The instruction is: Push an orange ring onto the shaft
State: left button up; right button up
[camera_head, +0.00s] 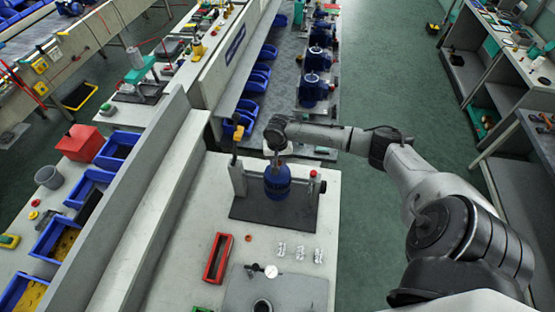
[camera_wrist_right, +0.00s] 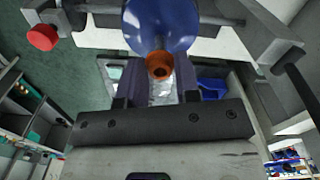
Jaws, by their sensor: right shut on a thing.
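A blue pump body (camera_head: 277,182) is held in a grey fixture on a dark plate (camera_head: 242,209) on the workbench. It also shows at the top of the right wrist view (camera_wrist_right: 160,18). My right gripper (camera_wrist_right: 159,78) is shut on an orange ring (camera_wrist_right: 159,66), right up against the blue body's end. In the head view my right arm reaches over the pump and hides the ring. My left gripper is not in view.
The fixture has a grey post (camera_head: 237,178) and a red knob (camera_head: 313,174) beside the pump. A red tray (camera_head: 218,258) and several small silvery parts (camera_head: 299,253) lie in front. A grey plate (camera_head: 275,290) stands nearer. A low wall (camera_head: 150,205) bounds the bench at left.

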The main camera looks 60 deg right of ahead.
jog(key=shift+f, duration=0.2)
dwell(0.3)
jog(key=shift+f, duration=0.3)
dwell(0.6)
dwell(0.5)
jog(key=shift+f, duration=0.2)
dwell(0.5)
jog(key=shift+f, duration=0.4)
dwell(0.3)
jog(key=shift+f, duration=0.4)
dwell(0.3)
jog(key=shift+f, duration=0.55)
dwell(0.4)
jog(key=shift+f, duration=0.15)
